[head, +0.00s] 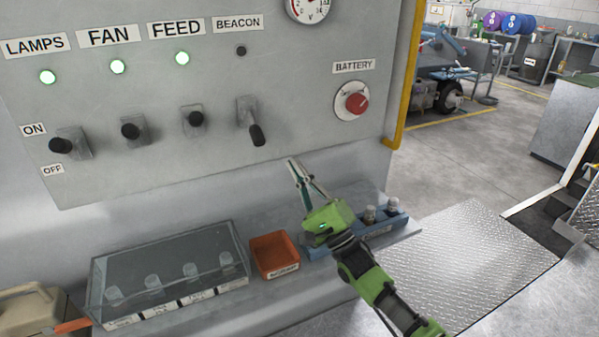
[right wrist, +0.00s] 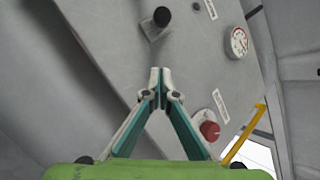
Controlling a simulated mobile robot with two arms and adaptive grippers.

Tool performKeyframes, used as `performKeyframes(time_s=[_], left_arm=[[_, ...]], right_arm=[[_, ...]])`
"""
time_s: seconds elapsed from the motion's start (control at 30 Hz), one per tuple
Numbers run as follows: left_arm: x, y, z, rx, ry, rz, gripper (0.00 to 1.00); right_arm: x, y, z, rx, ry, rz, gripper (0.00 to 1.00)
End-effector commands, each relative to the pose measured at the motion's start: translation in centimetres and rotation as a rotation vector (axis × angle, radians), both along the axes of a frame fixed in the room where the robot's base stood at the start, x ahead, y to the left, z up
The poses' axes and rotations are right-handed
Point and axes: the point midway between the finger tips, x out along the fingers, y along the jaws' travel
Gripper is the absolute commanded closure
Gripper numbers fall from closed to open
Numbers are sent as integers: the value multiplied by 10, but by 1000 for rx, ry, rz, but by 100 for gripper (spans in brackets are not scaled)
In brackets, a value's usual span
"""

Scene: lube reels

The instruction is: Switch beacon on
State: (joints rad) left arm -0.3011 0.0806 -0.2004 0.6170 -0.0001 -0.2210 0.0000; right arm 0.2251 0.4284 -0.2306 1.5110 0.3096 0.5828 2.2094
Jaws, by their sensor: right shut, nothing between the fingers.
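The beacon switch (head: 250,115) is the rightmost of the row on the grey panel, under the BEACON label (head: 238,23). Its black-tipped lever (head: 257,135) points down. The beacon lamp (head: 241,51) is dark. My green right gripper (head: 292,162) is below and to the right of the lever, apart from it. Its fingers are shut and empty. In the right wrist view the shut fingertips (right wrist: 160,72) lie below a black-knobbed switch (right wrist: 160,18), which appears to be the beacon one, with a gap between. My left gripper is not in view.
The lamps, fan and feed switches (head: 130,130) are to the left, with lit green lamps (head: 117,67) above. A red battery knob (head: 357,103) is to the right. Below are a clear-covered box (head: 165,270), an orange bin (head: 273,256) and a blue tray (head: 375,228). A yellow rail (head: 409,80) edges the panel.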

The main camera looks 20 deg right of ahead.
Motion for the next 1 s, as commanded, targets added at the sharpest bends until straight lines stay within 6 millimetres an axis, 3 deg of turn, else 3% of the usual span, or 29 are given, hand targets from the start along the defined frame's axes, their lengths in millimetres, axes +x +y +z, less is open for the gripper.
performKeyframes(time_s=[0.1,0.27,0.53,1.0], left_arm=[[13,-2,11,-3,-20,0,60],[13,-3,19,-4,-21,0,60],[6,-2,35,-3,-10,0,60],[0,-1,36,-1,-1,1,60]], right_arm=[[21,7,21,1,-3,0,100],[46,14,40,1,-2,1,100],[32,42,52,3,1,1,100],[30,46,53,-1,2,0,100]])
